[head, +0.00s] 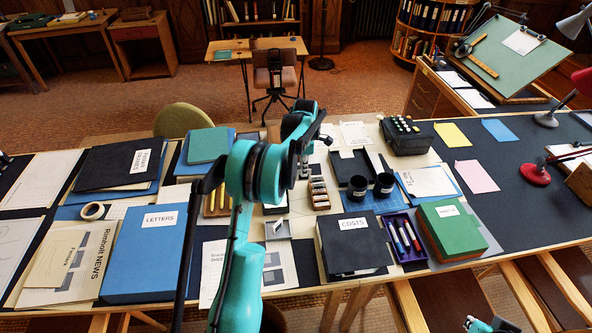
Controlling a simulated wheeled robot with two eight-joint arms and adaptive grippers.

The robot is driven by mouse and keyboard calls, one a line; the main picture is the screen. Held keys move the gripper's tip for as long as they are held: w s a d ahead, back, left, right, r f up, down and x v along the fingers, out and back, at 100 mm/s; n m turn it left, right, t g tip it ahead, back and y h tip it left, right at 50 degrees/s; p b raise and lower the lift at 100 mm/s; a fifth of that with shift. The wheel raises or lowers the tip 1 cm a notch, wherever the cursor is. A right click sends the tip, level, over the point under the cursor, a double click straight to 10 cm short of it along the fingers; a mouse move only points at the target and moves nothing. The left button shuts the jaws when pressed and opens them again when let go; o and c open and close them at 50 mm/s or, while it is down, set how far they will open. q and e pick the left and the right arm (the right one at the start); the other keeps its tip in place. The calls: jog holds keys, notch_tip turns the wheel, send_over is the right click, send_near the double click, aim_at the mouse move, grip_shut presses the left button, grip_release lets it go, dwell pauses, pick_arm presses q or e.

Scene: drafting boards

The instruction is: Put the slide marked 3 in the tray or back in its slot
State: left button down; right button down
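My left arm reaches up from the bottom across the table. Its gripper (304,172) points down just left of a narrow wooden slotted holder (320,194) with several small pale pieces in it. The fingers are small and dark, and I cannot tell whether they are open or hold anything. A small pale item (277,229) lies in front of a small dark box (276,206), right of my forearm. No number 3 is legible, so I cannot pick out the marked slide. Only a teal bit of my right arm shows at the bottom edge; its gripper is out of view.
Two black cups (384,184) stand right of the holder. A black COSTS box (352,246), a purple pen tray (406,240) and a green box (451,230) stand nearer. A blue LETTERS box (150,255) lies left. Bare dark tabletop (530,215) is at right.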

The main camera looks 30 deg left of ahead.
pick_arm(q)
jog(key=shift+w+d+f+b, duration=0.7)
jog(key=shift+w+f, duration=0.75)
jog(key=shift+f, duration=0.9)
jog(key=shift+w+d+f+b, duration=0.35)
jog(key=shift+w+f+b, duration=0.85)
jog(key=shift+f, duration=1.2)
jog(key=shift+w+d+f+b, duration=0.55)
jog(key=shift+w+f, duration=1.1)
jog(key=shift+f, duration=0.7)
jog(key=shift+f+b, duration=0.55)
jog(key=shift+f, duration=0.25)
jog(key=c, duration=1.6)
grip_release()
jog(key=shift+c, duration=0.2)
jog(key=shift+r, duration=0.1)
notch_tip(320, 180, up, 12)
